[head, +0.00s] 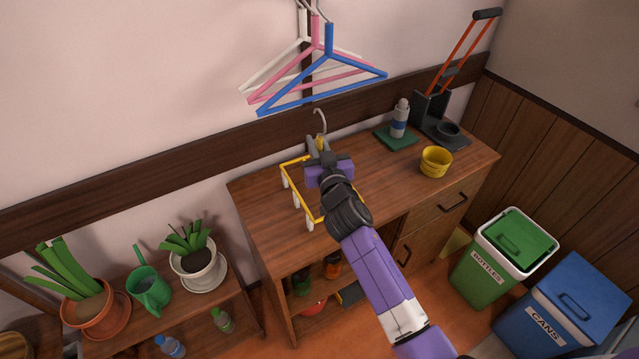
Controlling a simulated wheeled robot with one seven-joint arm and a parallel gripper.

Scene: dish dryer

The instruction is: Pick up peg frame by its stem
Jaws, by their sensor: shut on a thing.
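The peg frame (284,168) is a yellow rectangular frame with several white pegs hanging from its edge and a grey hook at the top of its stem. It is over the left part of the wooden cabinet top. My gripper (318,146) is shut on its stem, just below the hook. My gripper and wrist hide the middle and right side of the frame. I cannot tell whether the pegs touch the cabinet top.
White, pink and blue hangers (318,70) hang on the wall above the frame. A yellow bowl (436,162) and a bottle (399,118) on a green cloth (396,138) stand to the right. Potted plants (193,255) are lower left. Bins (505,258) stand lower right.

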